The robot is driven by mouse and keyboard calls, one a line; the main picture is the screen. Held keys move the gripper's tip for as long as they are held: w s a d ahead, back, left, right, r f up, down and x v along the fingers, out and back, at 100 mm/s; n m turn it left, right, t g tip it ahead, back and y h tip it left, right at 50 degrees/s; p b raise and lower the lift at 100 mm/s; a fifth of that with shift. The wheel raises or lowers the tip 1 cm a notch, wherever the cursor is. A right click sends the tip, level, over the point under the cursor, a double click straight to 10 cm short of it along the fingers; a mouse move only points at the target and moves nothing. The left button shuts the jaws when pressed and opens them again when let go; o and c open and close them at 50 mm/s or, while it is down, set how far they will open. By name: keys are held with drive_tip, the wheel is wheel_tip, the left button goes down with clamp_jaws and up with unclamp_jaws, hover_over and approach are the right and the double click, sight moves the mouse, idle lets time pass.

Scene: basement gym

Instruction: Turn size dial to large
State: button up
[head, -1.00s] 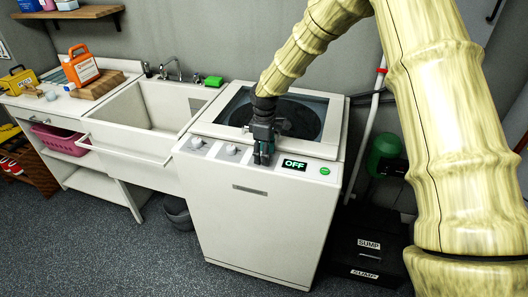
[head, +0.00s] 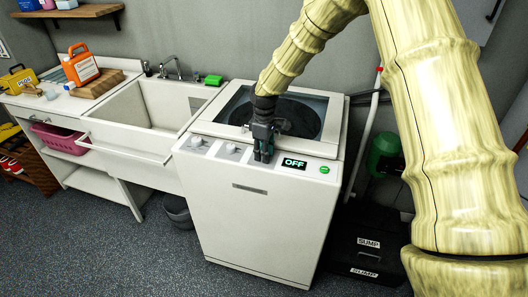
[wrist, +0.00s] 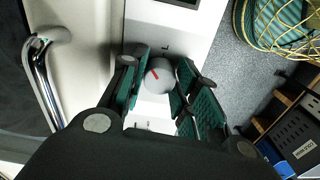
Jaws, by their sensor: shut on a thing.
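The washer (head: 262,215) has a sloped front panel with two white dials visible left of my gripper (head: 263,157). The gripper points down onto the panel and hides a third dial in the head view. In the wrist view, that round grey-white dial (wrist: 160,76) with a short red mark sits between the fingers of my gripper (wrist: 160,90). The fingers are shut on it. The red mark is slanted. A letter that looks like L (wrist: 165,47) is printed on the panel just above the dial in that picture.
An OFF display (head: 294,163) and a green button (head: 324,170) are right of my gripper. A glass lid (head: 285,115) covers the washer top. A sink (head: 150,125) stands to the left; black sump boxes (head: 368,255) stand to the right.

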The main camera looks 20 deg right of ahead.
drive_tip(key=m, duration=0.4)
drive_tip(key=shift+m, duration=0.4)
drive_tip(key=shift+m+p, duration=0.35)
drive_tip(key=shift+m, duration=1.15)
drive_tip(key=shift+w, duration=0.1)
drive_tip(key=o, duration=1)
wheel_tip(320, 180, up, 12)
